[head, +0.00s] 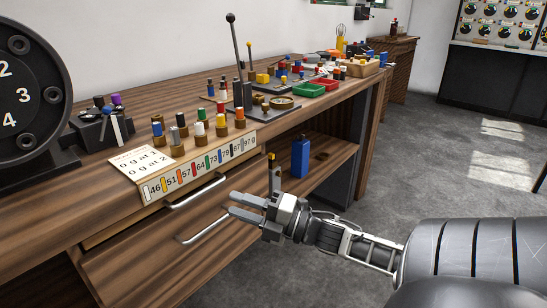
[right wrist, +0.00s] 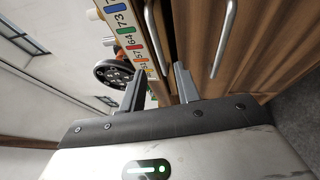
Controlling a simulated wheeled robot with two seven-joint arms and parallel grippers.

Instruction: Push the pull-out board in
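The pull-out board (head: 120,228) is a thin wooden slab under the desk's top edge, with a curved metal handle (head: 195,193) on its front. I cannot tell exactly how far it stands out. The handle also shows in the right wrist view (right wrist: 154,38), ahead of the fingers. My right gripper (head: 237,205) is open and empty, in front of the desk near the right end of the board and drawer fronts. Its two spread fingers also show in the right wrist view (right wrist: 160,70). I see no contact with the board. My left gripper is not in view.
A drawer (head: 150,260) with its own handle (head: 205,225) sits below the board. A numbered colour strip (head: 200,168) runs along the desk edge. Knobs, a lever (head: 236,55) and trays crowd the desktop. A blue block (head: 300,158) stands on the open shelf. Floor at right is clear.

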